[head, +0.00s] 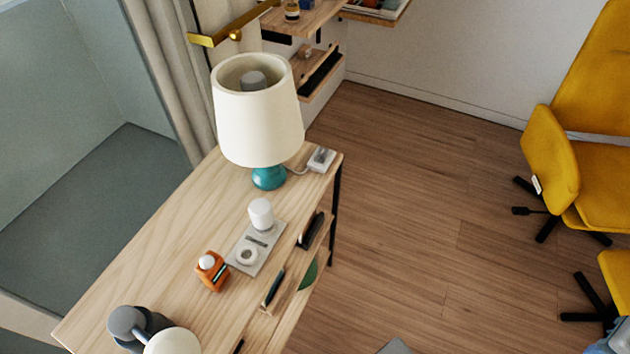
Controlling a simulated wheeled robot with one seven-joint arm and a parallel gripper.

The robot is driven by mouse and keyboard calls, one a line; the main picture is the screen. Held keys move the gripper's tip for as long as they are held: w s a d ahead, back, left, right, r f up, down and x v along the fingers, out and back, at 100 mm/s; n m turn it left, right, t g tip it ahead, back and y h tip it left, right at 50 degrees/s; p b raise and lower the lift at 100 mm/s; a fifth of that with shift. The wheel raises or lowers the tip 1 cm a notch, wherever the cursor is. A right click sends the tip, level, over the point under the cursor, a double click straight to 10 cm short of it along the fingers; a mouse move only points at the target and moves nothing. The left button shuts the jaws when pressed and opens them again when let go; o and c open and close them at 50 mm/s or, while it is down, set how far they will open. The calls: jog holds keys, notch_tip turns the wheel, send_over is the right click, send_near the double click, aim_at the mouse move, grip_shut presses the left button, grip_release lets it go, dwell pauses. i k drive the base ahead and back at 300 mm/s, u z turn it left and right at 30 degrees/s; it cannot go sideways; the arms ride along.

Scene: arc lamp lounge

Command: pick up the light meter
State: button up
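The light meter appears to be the small orange device (211,271) with a white dome on top. It stands on the wooden table (165,235), left of a grey plate (268,258). A dark strip shows on its right side. Nothing is seen gripping it. My gripper is not in view.
Behind stands a lamp with a cream shade (258,125) and teal base (268,177). A rounded grey object (128,322) is at the lower left. A yellow chair (590,150) is at right.

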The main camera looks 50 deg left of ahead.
aim_at(213, 270)
jog(key=i, duration=0.5)
jog(key=u, duration=2.95)
jog(key=i, duration=0.5)
jog(key=z, duration=0.05)
